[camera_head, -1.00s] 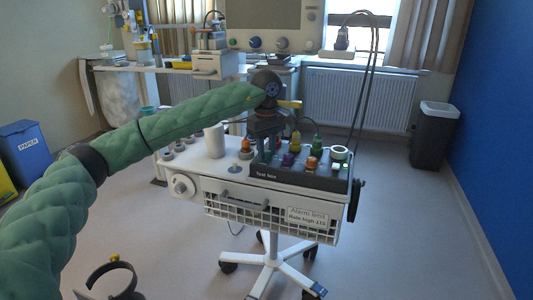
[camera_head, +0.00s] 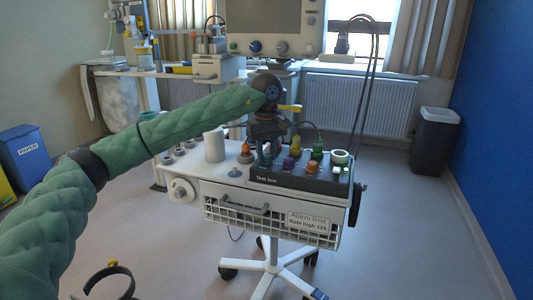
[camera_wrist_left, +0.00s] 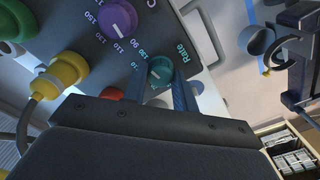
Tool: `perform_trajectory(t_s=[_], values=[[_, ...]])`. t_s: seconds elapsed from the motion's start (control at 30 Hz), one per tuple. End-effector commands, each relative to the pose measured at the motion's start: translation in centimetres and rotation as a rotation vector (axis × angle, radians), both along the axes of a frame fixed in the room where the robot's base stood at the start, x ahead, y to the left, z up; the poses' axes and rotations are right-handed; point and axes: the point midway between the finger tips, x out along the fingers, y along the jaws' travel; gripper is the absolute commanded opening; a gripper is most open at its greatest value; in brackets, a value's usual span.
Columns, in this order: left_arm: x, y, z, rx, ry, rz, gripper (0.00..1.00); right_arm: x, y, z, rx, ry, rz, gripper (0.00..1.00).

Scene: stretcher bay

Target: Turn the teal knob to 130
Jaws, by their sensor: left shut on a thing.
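The teal knob (camera_wrist_left: 160,71) sits on the dark panel of the test box beside the word "Rate", with printed numbers around it. My right gripper is not in view.
A purple knob (camera_wrist_left: 117,19) and a yellow connector (camera_wrist_left: 66,70) with a cable are close to the left gripper. The box stands on a white wheeled cart (camera_head: 207,177) with a roll and a wire basket. A bin (camera_head: 433,140) stands at right; floor around is clear.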

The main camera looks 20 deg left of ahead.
Motion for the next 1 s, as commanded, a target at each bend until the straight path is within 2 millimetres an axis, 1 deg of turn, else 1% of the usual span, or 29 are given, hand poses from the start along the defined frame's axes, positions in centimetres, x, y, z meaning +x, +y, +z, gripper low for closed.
perform_trajectory(t_s=[0.03,0.1,0.13,0.4,0.57,0.67,1.0], values=[[0.0,0.0,0.1,-0.001,-0.001,-0.001,0.34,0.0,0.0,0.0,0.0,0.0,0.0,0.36],[0.0,-0.1,0.1,-0.001,-0.001,-0.001,0.48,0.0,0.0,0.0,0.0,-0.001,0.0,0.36],[0.0,-0.1,0.1,-0.001,-0.001,-0.001,0.49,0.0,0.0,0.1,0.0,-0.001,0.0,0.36],[0.0,0.0,0.0,0.0,0.0,0.0,0.49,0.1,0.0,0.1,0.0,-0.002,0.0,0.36],[0.0,0.0,0.7,0.0,0.0,0.0,0.49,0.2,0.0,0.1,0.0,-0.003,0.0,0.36],[0.0,0.0,1.6,0.0,-0.001,0.0,0.49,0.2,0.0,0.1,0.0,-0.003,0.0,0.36],[0.0,0.0,6.7,0.0,-0.001,0.0,0.49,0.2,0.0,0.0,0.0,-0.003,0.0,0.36]])
